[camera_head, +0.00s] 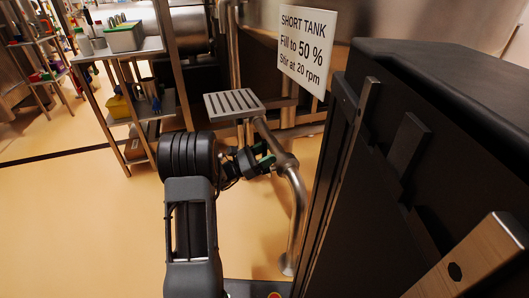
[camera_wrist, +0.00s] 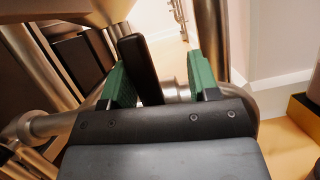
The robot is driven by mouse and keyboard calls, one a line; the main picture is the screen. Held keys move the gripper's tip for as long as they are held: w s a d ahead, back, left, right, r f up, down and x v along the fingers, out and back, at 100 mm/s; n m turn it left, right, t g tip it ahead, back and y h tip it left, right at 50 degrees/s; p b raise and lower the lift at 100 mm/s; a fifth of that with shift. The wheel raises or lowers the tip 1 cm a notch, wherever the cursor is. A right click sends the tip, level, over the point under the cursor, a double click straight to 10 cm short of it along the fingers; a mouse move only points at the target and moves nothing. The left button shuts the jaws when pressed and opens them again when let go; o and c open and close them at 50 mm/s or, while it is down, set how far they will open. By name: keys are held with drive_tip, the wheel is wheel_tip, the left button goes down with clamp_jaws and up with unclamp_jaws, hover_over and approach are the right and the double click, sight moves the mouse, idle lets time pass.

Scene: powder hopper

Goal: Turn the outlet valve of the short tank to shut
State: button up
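The black valve handle (camera_wrist: 139,68) stands between my fingers in the wrist view, slightly tilted and close to the left finger. A gap shows between it and the right finger. A steel fitting (camera_wrist: 174,87) shows behind it. My gripper (camera_wrist: 158,82) has green fingers spread apart around the handle. In the head view my gripper (camera_head: 262,158) is beside a bent steel pipe (camera_head: 298,210), and the handle cannot be made out there. A white sign (camera_head: 303,47) above reads SHORT TANK, fill to 50 %, stir at 20 rpm.
A slatted metal step (camera_head: 234,104) is just behind my gripper. A large black cabinet (camera_head: 440,130) fills the right side. A steel shelf rack (camera_head: 120,55) with boxes stands at the back left. The floor at the left is clear.

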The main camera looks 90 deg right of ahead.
idle(0.3)
drive_tip(key=shift+w+a, duration=0.1)
drive_tip(key=shift+w, duration=0.15)
drive_tip(key=p+v, duration=0.2)
drive_tip(key=v, duration=1.1)
drive_tip(key=shift+f, duration=0.15)
drive_tip(key=shift+w, duration=0.1)
